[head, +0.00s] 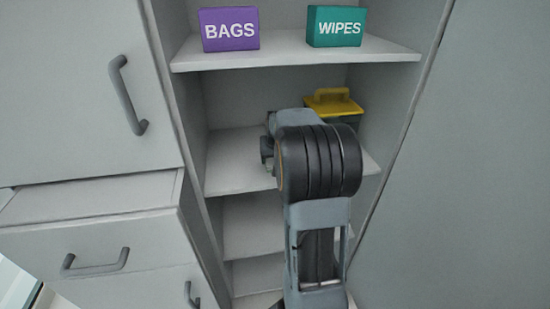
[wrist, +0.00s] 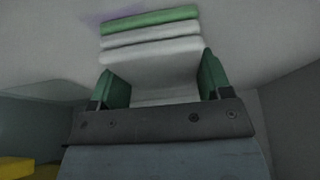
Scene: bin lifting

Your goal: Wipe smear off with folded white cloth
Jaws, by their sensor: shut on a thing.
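In the wrist view my gripper (wrist: 157,80) has its two green fingers shut on the folded white cloth (wrist: 152,48), one finger at each side. The cloth shows stacked white folds and a green strip along its far edge. A faint purple smear (wrist: 101,17) shows on the pale grey surface just beyond and to the left of that green edge, partly hidden by the cloth. I cannot tell whether the cloth touches the surface. In the head view my arm hides the gripper, cloth and smear.
A dark bin with a yellow handled lid (head: 333,102) stands on the middle shelf (head: 235,160), behind my arm. A purple BAGS box (head: 229,30) and a teal WIPES box (head: 336,27) sit on the shelf above. A drawer (head: 95,245) at left stands open.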

